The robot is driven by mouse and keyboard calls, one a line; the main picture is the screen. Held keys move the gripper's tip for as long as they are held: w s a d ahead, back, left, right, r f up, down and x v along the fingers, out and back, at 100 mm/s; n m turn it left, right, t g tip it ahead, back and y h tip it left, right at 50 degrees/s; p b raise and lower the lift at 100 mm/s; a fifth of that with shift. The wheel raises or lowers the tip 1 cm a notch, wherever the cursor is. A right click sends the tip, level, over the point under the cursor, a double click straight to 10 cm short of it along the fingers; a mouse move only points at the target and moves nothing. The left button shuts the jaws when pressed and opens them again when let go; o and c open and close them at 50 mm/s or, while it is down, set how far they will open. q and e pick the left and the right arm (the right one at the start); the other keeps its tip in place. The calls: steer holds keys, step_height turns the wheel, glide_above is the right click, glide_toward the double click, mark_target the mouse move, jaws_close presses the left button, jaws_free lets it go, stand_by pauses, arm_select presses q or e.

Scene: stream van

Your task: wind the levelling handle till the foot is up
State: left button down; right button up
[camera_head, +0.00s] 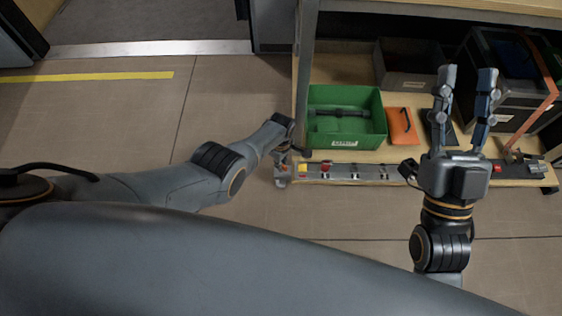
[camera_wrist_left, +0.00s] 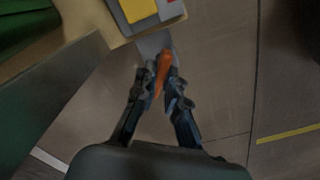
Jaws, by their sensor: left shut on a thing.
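The levelling handle (camera_wrist_left: 163,68) shows as a short orange grip in the left wrist view, beside a grey metal part (camera_wrist_left: 154,44) at the shelf corner. My left gripper (camera_wrist_left: 160,84) is shut on the orange grip, with one finger on each side. In the head view my left gripper (camera_head: 282,158) is at the left front corner of the low shelf, and the handle is too small and covered to make out there. I cannot pick out the foot in either view. My right gripper (camera_head: 470,80) points up over the shelf, open and empty.
The low wooden shelf (camera_head: 350,156) carries a green bin (camera_head: 345,142), an orange case (camera_head: 402,126) and dark boxes (camera_head: 405,65). A strip with coloured parts (camera_head: 350,171) runs along its front edge. A shelf post (camera_head: 304,70) stands near my left gripper. The floor (camera_head: 120,120) at left is clear.

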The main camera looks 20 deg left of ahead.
arm_select(q)
steer(key=shift+w+a, duration=0.1)
steer(key=c, duration=1.5)
jaws_free()
steer(key=shift+o, duration=0.5)
steer(key=shift+r, duration=0.2)
step_height(320, 180, up, 12)
steer(key=shift+f, duration=0.2)
